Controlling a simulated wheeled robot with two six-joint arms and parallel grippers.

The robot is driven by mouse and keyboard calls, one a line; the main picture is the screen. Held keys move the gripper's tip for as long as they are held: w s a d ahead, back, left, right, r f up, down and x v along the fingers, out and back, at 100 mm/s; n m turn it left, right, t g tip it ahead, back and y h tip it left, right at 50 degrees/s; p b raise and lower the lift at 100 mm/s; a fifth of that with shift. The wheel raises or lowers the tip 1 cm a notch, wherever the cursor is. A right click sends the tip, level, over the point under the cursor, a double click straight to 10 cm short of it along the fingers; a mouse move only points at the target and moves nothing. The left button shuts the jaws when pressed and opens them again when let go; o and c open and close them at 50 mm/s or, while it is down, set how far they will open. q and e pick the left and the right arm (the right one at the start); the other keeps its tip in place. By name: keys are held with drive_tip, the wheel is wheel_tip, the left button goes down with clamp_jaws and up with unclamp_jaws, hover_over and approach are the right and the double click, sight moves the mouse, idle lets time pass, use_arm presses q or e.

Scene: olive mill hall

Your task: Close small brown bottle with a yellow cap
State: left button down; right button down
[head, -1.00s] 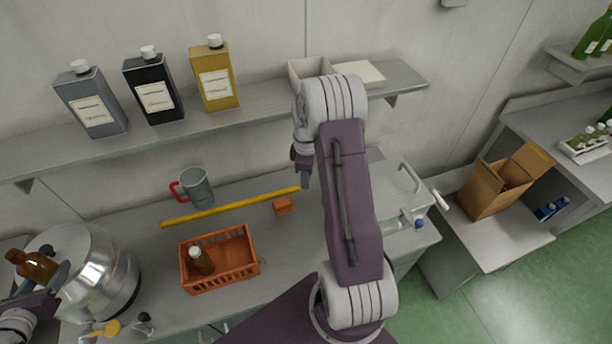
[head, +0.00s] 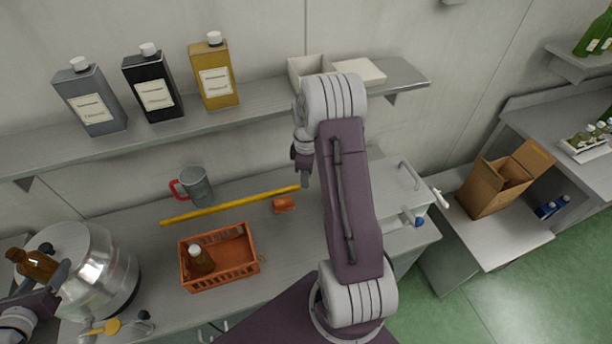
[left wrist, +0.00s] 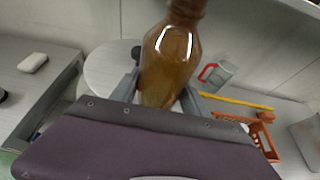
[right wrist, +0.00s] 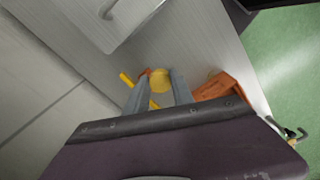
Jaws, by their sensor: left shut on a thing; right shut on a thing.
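The small brown bottle (head: 36,265) is in my left gripper (head: 62,274) at the left edge of the head view, tilted, with no cap seen on its mouth. The left wrist view shows the brown bottle (left wrist: 168,60) between the fingers, its mouth cut off by the frame. My right gripper (right wrist: 158,88) is shut on a round yellow cap (right wrist: 160,78) in its wrist view. In the head view the right gripper (head: 304,178) points down above the back of the counter, and its arm hides the cap there. The two grippers are far apart.
A shiny steel tank (head: 112,270) stands by the left gripper. A yellow bar (head: 230,206), a mug (head: 196,187) and an orange block (head: 284,204) lie behind. A shelf (head: 265,108) runs above.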

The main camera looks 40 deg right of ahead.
sight(26, 274)
drive_tip(key=c, duration=1)
unclamp_jaws()
drive_tip(key=shift+c, duration=0.8)
use_arm(q)
drive_tip(key=shift+r+p, duration=2.5)
drive_tip(key=shift+r, duration=0.05)
use_arm(e)
drive_tip(key=shift+r, duration=3.05)
clamp_jaws()
